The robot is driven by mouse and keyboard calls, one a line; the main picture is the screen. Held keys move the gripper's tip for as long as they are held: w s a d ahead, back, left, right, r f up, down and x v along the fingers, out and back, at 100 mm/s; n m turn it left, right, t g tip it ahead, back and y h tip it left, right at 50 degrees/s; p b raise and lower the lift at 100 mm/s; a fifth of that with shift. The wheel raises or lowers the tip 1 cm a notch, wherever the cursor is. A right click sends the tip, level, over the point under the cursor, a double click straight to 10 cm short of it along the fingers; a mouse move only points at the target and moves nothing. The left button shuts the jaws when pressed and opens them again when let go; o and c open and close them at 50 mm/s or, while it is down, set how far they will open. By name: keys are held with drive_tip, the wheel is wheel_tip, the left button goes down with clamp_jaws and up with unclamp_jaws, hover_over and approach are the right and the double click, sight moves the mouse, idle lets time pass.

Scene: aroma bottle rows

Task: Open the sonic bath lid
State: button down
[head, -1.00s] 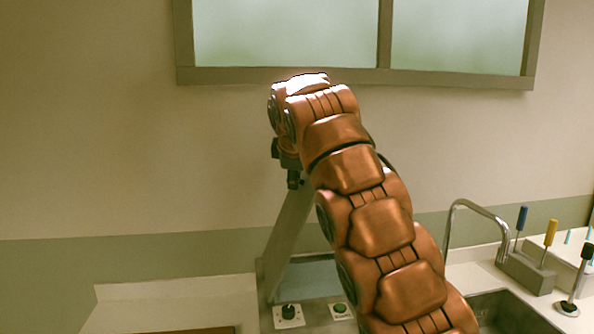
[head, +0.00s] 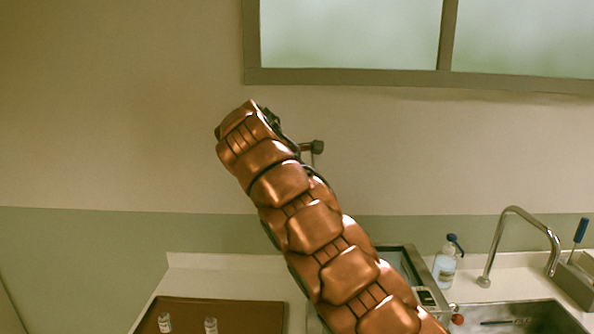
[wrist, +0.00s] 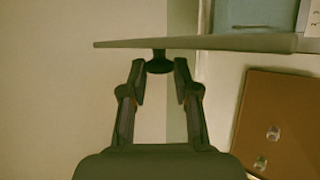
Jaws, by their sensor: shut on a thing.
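The sonic bath lid (wrist: 215,43) shows nearly edge-on in the wrist view as a thin grey plate across the top. Its dark round knob (wrist: 159,63) sits between the fingertips of my gripper (wrist: 160,78), which is shut on it. In the head view the sonic bath (head: 430,296) stands beside the sink, partly behind my copper arm, with part of its opening uncovered. Its bluish inside (wrist: 255,12) shows at the top of the wrist view. In the head view my arm hides most of my gripper, and I cannot make out the lid clearly.
A brown tray (head: 250,318) with small bottles (head: 165,323) lies on the counter left of the bath. A soap bottle (head: 445,266), a tap (head: 512,212) and a sink (head: 560,315) are to the right. A wall with a window stands behind.

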idle(0.3)
drive_tip(key=c, duration=0.9)
unclamp_jaws()
drive_tip(key=v, duration=1.1)
drive_tip(key=shift+s+a+r, duration=0.2)
drive_tip(key=shift+s, duration=0.1)
